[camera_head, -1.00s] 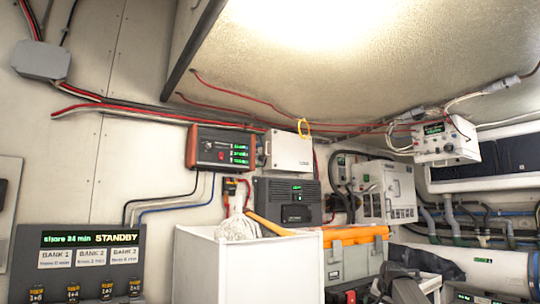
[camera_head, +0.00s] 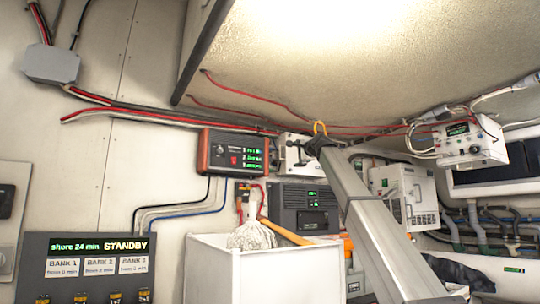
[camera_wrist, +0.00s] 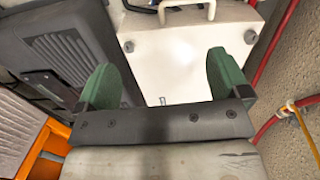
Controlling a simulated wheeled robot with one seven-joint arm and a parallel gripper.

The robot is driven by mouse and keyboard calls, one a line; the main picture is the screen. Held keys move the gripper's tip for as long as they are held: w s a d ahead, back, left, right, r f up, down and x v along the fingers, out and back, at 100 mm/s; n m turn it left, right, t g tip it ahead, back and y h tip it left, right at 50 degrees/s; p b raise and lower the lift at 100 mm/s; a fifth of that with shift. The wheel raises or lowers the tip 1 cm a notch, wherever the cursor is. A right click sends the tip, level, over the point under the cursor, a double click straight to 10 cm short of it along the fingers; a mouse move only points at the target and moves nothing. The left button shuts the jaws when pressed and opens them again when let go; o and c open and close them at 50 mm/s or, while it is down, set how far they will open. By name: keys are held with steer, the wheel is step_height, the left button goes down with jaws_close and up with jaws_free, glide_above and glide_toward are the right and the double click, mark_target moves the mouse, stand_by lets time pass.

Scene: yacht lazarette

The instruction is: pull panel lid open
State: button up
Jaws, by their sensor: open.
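The white panel lid (camera_head: 290,158) is on the wall box right of the orange-ended display unit, partly hidden behind my arm. In the wrist view the white panel face (camera_wrist: 185,75) fills the upper middle, with a pale bar handle (camera_wrist: 187,14) at the top edge and a small metal catch near its lower middle. My gripper (camera_wrist: 162,64) is open, its two green fingers spread in front of the panel. The handle lies beyond the fingertips and no hold on it shows. In the head view my gripper (camera_head: 312,150) is small and dark beside the panel.
Red cable (camera_wrist: 275,95) with a yellow tie (camera_wrist: 292,106) runs close at right. The sloping ceiling (camera_head: 330,60) hangs above.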

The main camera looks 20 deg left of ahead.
steer(key=shift+y, duration=0.3)
steer(key=w+a+r, duration=0.1)
steer(key=w+a, duration=0.1)
steer(key=a, duration=0.1)
steer(key=w+a+r, duration=0.1)
steer(key=w+a, duration=0.1)
steer(key=a, duration=0.2)
steer(key=w+a+r, duration=0.1)
steer(key=w+a, duration=0.1)
steer(key=a, duration=0.1)
steer(key=shift+w+a+r, duration=0.2)
steer(key=shift+w, duration=0.05)
steer(key=c, duration=1)
steer(key=shift+d, duration=0.15)
